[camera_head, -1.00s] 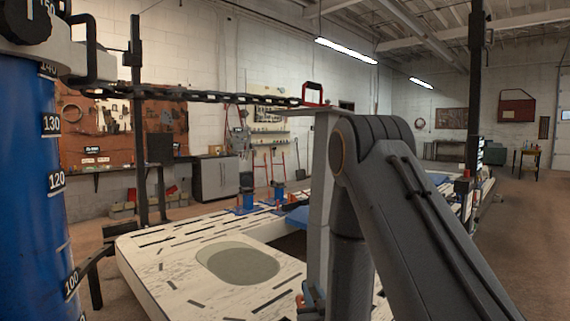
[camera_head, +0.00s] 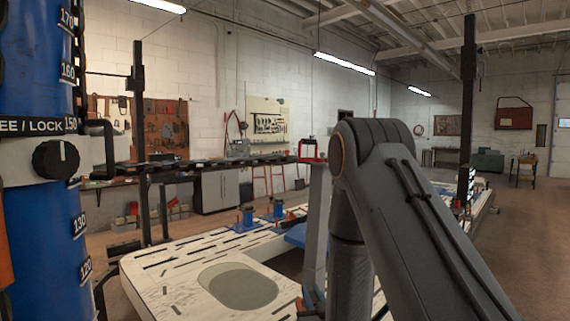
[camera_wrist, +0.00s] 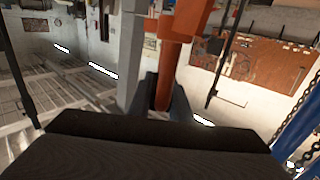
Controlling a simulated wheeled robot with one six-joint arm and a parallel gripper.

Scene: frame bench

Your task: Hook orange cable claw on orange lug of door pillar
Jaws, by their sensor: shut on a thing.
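My gripper (camera_wrist: 165,98) shows in the wrist view, its dark fingers shut on an orange bar, which looks like the orange cable claw (camera_wrist: 168,70). A wider orange block (camera_wrist: 190,18) joins or overlaps the bar at the top. I cannot tell whether the claw touches any lug. A pale grey post (camera_wrist: 132,50) stands just left of the bar. In the head view a grey post (camera_head: 316,215), perhaps the door pillar, stands just left of my arm, with a red bracket (camera_head: 312,150) at its top. I cannot make out the orange lug for certain.
A dark chain (camera_head: 220,163) stretches from the blue column (camera_head: 45,215) at the left toward the red bracket. The white slotted bench (camera_head: 165,275) fills the lower middle, with blue stands (camera_head: 247,217) on it. Open floor (camera_head: 535,235) lies at the right.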

